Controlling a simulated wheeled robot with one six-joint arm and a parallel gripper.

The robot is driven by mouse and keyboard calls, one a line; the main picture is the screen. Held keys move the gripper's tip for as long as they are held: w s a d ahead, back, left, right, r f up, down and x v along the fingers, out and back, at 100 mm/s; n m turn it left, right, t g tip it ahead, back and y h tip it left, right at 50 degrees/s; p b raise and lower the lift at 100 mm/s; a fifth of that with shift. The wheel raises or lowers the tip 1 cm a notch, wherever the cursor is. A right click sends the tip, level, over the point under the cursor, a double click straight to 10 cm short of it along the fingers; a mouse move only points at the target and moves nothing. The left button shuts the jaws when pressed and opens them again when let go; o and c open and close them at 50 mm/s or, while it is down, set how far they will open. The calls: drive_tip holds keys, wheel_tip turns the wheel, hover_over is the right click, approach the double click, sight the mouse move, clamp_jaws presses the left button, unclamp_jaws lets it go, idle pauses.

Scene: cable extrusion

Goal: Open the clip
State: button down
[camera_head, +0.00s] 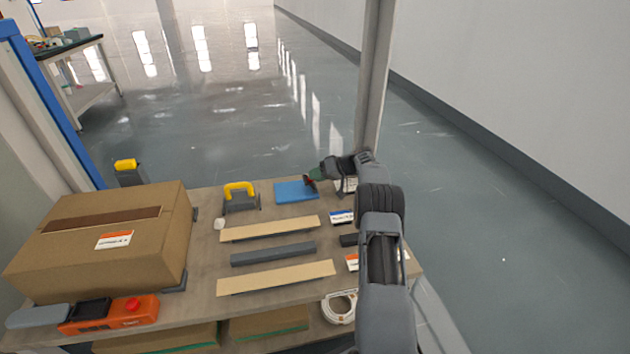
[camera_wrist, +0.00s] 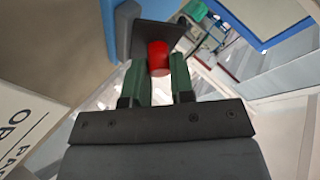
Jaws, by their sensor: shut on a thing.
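My gripper (camera_head: 311,179) is at the far end of the bench, over the right part of a blue pad (camera_head: 291,194). In the wrist view its green fingers (camera_wrist: 160,72) are closed on a red cylindrical piece (camera_wrist: 158,58). A dark flat plate (camera_wrist: 157,34) sits just beyond the red piece; whether they are joined, I cannot tell. The red piece is small and partly hidden in the head view. A grey block with a yellow handle (camera_head: 240,190) stands left of the blue pad. Which thing is the clip is not clear from the pictures.
The bench (camera_head: 207,262) holds a large cardboard box (camera_head: 98,240) at left and an orange device (camera_head: 110,314) in front of it. Two beige strips and a dark bar (camera_head: 272,254) lie mid-bench. A white ring (camera_head: 340,307) is near the front. A grey post (camera_head: 376,75) rises behind my arm.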

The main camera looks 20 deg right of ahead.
drive_tip(key=shift+d+y, duration=0.1)
drive_tip(key=shift+y, duration=0.3)
drive_tip(key=c, duration=1)
unclamp_jaws()
drive_tip(key=p+v, duration=0.1)
drive_tip(key=v, duration=0.6)
drive_tip(key=shift+s+d+p, duration=0.15)
drive_tip(key=shift+s+p, duration=0.05)
drive_tip(key=shift+p, duration=0.2)
